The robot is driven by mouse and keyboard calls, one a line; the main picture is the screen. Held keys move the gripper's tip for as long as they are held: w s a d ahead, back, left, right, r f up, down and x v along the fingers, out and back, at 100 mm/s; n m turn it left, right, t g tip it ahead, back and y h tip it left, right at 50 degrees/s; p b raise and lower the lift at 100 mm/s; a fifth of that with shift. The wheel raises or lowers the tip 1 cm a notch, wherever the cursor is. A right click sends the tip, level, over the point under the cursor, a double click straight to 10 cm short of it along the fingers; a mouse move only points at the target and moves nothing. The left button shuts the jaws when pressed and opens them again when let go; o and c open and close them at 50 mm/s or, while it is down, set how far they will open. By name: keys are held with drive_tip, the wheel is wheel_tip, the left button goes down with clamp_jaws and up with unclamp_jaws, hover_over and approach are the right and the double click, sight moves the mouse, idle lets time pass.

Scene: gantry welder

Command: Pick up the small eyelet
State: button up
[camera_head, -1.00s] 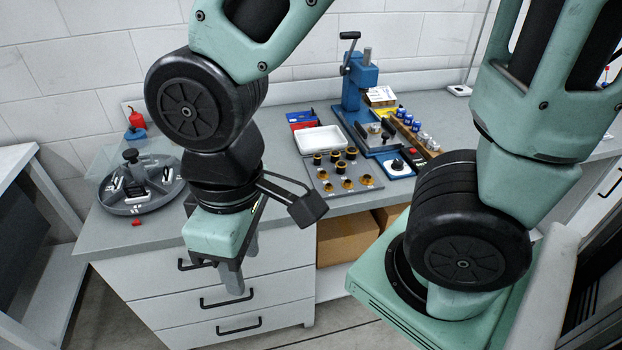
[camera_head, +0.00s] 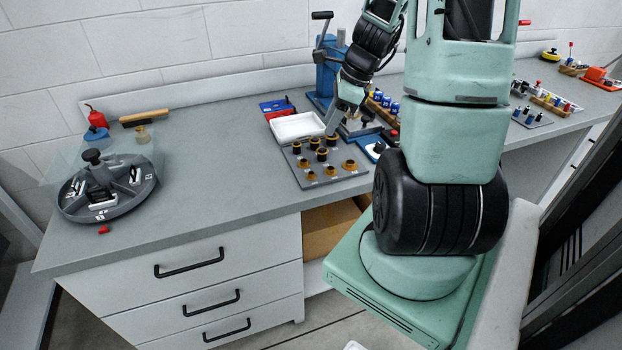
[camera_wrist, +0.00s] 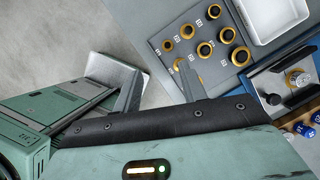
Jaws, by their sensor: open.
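Several round eyelets with dark centres and gold rims stand on a grey plate (camera_head: 292,172) on the bench. They differ in size; one of the smaller-looking ones (camera_wrist: 168,45) is at the left of the plate in the wrist view, but I cannot tell surely which is the small eyelet. In the head view the front row looks low and golden (camera_head: 330,170), and those behind look taller and darker. My gripper (camera_wrist: 158,85) is open and empty above the plate's edge. In the head view it hangs over the plate's back right (camera_head: 334,124), hiding a little there.
A white tray (camera_head: 297,127) stands behind the plate. A round grey carousel (camera_head: 75,207) is at far left. The bench between is clear.

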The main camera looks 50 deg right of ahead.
drive_tip(key=d+m, duration=0.1)
drive_tip(key=d, duration=0.1)
approach(310, 177)
drive_tip(key=shift+w+d+f+m+b, duration=0.15)
drive_tip(key=shift+w+f+b, duration=0.1)
drive_tip(key=shift+f, duration=0.2)
drive_tip(key=shift+w+d+f+m+b, duration=0.15)
drive_tip(key=shift+w+f, duration=0.1)
drive_tip(key=shift+f, duration=0.2)
drive_tip(key=shift+x, duration=2.6)
drive_tip(key=shift+a, duration=0.15)
clamp_jaws()
